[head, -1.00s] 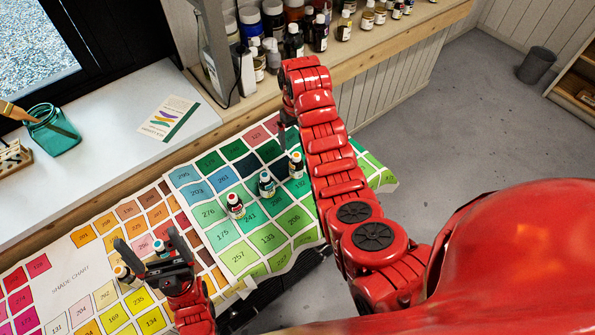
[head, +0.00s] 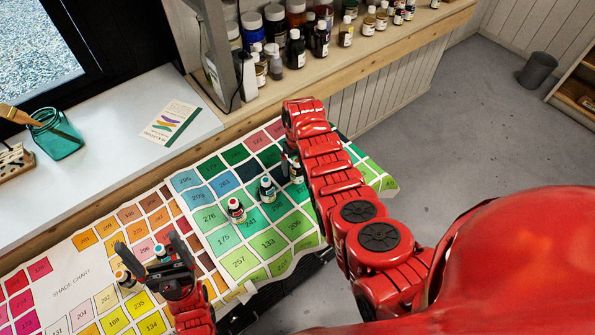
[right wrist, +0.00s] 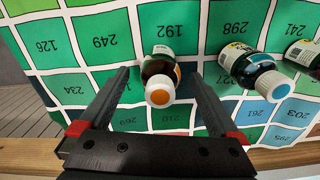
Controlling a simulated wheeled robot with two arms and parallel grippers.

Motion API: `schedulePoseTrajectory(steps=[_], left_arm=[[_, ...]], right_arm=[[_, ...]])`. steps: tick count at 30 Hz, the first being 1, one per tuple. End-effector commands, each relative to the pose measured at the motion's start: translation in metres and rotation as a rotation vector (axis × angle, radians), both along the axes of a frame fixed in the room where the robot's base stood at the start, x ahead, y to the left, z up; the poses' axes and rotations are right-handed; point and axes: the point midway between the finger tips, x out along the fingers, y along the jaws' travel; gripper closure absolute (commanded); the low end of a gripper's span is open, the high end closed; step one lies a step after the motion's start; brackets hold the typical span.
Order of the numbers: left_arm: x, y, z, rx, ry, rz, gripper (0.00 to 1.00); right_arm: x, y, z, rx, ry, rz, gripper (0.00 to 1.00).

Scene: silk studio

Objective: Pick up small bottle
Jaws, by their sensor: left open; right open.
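Several small dark bottles with coloured caps stand on the shade chart (head: 70,282). One, with an orange-and-white cap (right wrist: 161,78), stands on green square 192 between the fingertips of my open right gripper (right wrist: 159,73), with a gap on each side. In the head view this bottle (head: 297,173) is beside my right arm and partly hidden. A blue-capped bottle (right wrist: 253,72) stands just right of the right finger.
Another bottle (right wrist: 303,54) is at the right edge of the wrist view. A red-capped bottle (head: 236,209) stands on the chart. A teal jar (head: 58,140) and a card (head: 170,122) are on the white ledge. Several jars crowd the back shelf.

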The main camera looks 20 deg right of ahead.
Motion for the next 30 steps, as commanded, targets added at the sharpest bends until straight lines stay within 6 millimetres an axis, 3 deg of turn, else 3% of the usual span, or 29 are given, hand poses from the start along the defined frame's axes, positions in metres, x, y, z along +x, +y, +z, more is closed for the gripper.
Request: schedulePoseTrajectory(steps=[6, 16, 30], left_arm=[[0.0, 0.0, -0.001, 0.0, 0.0, 0.0, 0.09], [0.0, 0.0, -0.001, 0.0, 0.0, 0.0, 0.09], [0.0, 0.0, -0.001, 0.0, 0.0, 0.0, 0.09]], right_arm=[[-0.001, 0.0, -0.013, 0.0, 0.002, 0.001, 0.03], [0.0, 0.0, -0.015, -0.001, -0.002, 0.001, 0.03], [0.0, 0.0, -0.015, -0.001, -0.001, 0.001, 0.87]])
